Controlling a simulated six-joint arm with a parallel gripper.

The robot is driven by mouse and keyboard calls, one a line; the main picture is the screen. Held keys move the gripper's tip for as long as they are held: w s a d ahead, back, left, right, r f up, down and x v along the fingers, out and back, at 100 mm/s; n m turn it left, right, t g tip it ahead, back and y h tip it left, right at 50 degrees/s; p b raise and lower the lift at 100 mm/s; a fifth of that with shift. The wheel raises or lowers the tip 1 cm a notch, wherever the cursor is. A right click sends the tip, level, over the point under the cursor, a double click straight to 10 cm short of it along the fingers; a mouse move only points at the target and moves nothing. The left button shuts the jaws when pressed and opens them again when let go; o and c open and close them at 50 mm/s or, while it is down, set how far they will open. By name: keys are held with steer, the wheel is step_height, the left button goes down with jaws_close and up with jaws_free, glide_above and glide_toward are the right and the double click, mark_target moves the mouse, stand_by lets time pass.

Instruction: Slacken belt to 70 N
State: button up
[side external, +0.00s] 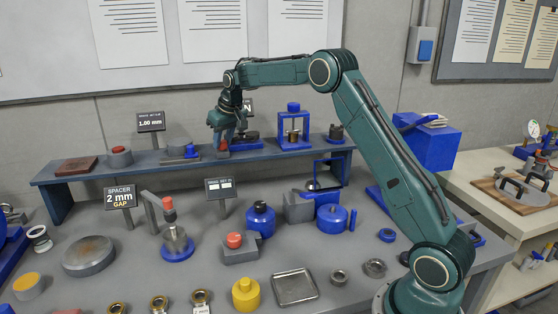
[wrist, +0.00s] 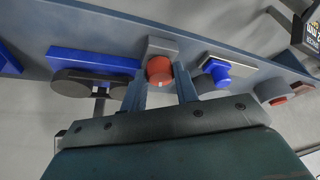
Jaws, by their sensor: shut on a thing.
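My gripper (side external: 226,143) is down at the back shelf, its fingers pointing at a red knob on a small grey block. In the wrist view my gripper (wrist: 161,78) has one finger on each side of the red knob (wrist: 159,71) and is shut on it. Left of it in that view is a blue plate (wrist: 95,62) with a dark belt-like part and rounded ends (wrist: 85,84), partly hidden by my gripper. In the side view a dark display (side external: 248,105) stands behind my gripper. Only the letter N shows; its number is hidden.
The shelf (side external: 50,180) also holds a blue press frame (side external: 293,123), a blue-based part (side external: 191,151) and a red-topped grey button (side external: 119,156). A 1.00 mm display (side external: 150,121) stands behind them. The bench in front is crowded with fixtures.

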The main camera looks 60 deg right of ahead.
steer(key=m, duration=0.1)
steer(key=m+h, duration=0.1)
steer(key=m, duration=0.3)
steer(key=shift+w+a+g+h, duration=0.1)
steer(key=shift+a+g+h, duration=0.15)
steer(key=shift+g+h, duration=0.15)
steer(key=shift+w+a+m+g+h, duration=0.1)
steer(key=shift+m+g+h, duration=0.2)
steer(key=shift+m, duration=0.85)
steer(key=shift+w+m+g+h, duration=0.1)
steer(key=shift+m+g+h, duration=0.15)
steer(key=shift+m, duration=0.9)
steer(key=shift+s+m+g, duration=0.1)
steer(key=shift+m+g, duration=0.15)
steer(key=shift+m, duration=0.15)
steer(key=o, duration=0.7)
steer(key=shift+r, duration=0.15)
